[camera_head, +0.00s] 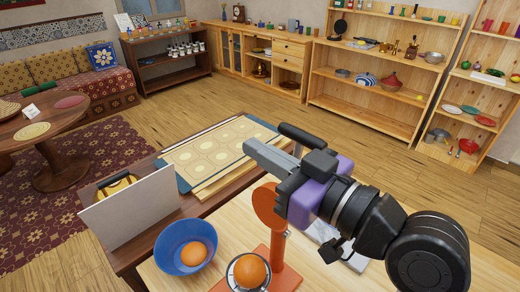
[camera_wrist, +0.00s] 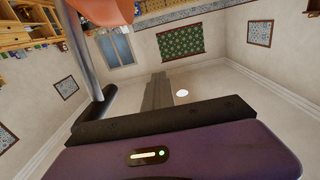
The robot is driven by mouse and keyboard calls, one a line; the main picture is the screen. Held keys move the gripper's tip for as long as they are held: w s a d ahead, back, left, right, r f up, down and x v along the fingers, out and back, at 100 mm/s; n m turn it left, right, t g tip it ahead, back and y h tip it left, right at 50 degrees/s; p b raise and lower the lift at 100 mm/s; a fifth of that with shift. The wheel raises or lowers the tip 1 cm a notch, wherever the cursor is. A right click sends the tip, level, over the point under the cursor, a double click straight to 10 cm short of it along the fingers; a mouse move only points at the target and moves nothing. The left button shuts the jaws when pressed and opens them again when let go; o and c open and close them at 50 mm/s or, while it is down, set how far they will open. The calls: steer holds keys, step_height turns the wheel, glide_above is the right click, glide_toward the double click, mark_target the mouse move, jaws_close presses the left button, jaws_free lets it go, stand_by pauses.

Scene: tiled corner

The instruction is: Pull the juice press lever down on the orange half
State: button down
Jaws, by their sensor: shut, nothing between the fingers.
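The orange-red juice press (camera_head: 267,207) stands on the near table, its upper part partly hidden behind my gripper. Its lever has a black grip (camera_head: 302,136), raised high; the metal rod (camera_wrist: 84,50) and black grip (camera_wrist: 94,112) also show at the left of the wrist view. An orange piece (camera_head: 249,271) sits in the press's round cup, at the bottom of the head view. My gripper (camera_head: 250,149) is shut and empty, its grey fingers pointing left, beside the lever grip. I cannot tell whether they touch. The fingers also show in the wrist view (camera_wrist: 157,80).
A blue bowl (camera_head: 168,246) with another orange (camera_head: 194,254) stands left of the press. An upright pale board (camera_head: 130,207) is farther left. A patterned board (camera_head: 222,150) lies behind, and a marble slab (camera_head: 325,232) is partly hidden under my arm.

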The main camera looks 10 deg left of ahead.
steer(key=c, duration=2.1)
jaws_free()
steer(key=o, duration=0.9)
steer(key=b+v, duration=0.2)
steer(key=v, duration=0.5)
steer(key=shift+s+d, duration=0.25)
steer(key=shift+d, duration=0.05)
